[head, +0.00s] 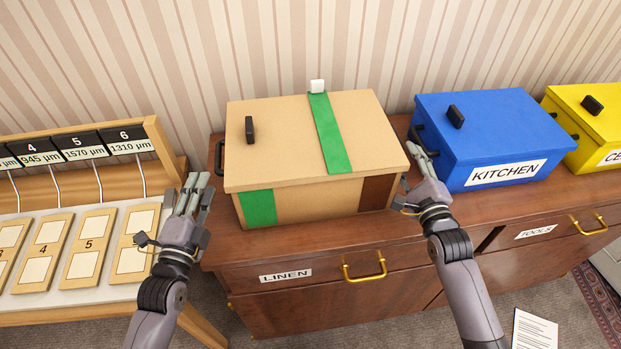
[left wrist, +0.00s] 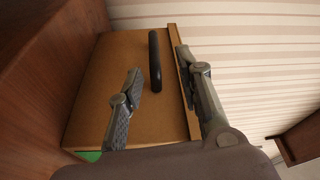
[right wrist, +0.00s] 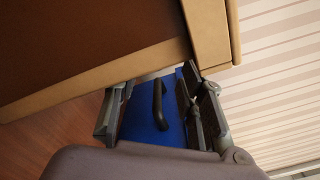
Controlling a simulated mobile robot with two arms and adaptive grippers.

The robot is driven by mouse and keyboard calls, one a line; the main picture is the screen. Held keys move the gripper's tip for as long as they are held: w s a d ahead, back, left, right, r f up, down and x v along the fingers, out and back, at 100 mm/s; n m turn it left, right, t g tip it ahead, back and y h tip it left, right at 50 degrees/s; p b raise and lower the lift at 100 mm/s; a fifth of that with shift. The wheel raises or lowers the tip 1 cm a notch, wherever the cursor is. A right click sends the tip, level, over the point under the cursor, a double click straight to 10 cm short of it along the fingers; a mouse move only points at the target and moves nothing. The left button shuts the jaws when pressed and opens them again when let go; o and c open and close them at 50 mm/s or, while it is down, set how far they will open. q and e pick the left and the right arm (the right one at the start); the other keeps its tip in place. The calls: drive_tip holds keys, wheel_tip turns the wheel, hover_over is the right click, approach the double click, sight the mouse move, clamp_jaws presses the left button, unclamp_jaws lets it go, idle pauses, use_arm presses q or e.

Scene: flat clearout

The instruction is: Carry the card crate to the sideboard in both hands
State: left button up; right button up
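The card crate (head: 285,155), tan with green strips and a brown patch on its front, stands lidded on the wooden sideboard (head: 310,248). My left gripper (head: 197,186) is open at its left side. In the left wrist view the crate's black side handle (left wrist: 155,60) lies ahead between the parted fingers (left wrist: 158,88), apparently untouched. My right gripper (head: 412,172) is open by the crate's front right corner. In the right wrist view its fingers (right wrist: 150,98) are parted beside the crate's edge (right wrist: 100,80). Any right handle of the crate is hidden.
A blue KITCHEN crate (head: 487,135) stands close on the right; its black handle (right wrist: 158,105) shows between my right fingers, further off. A yellow crate (head: 590,118) stands beyond. A sample bench (head: 75,230) stands at left. A paper sheet (head: 535,332) lies on the floor.

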drive_tip(key=s+d, duration=0.1)
drive_tip(key=s, duration=0.8)
drive_tip(key=shift+s+d, duration=0.2)
drive_tip(key=shift+d, duration=0.1)
use_arm(q)
drive_tip(key=shift+s, duration=0.15)
drive_tip(key=s, duration=0.8)
drive_tip(key=shift+s+a+f, duration=0.25)
drive_tip(key=shift+s+a, duration=0.1)
drive_tip(key=shift+a, duration=0.1)
use_arm(e)
drive_tip(key=shift+s, duration=0.1)
drive_tip(key=s+d, duration=0.1)
drive_tip(key=s, duration=0.7)
drive_tip(key=shift+s+d, duration=0.3)
idle(0.4)
idle(0.5)
use_arm(q)
drive_tip(key=s, duration=0.9)
drive_tip(key=shift+a+f, duration=0.25)
drive_tip(key=shift+a, duration=0.2)
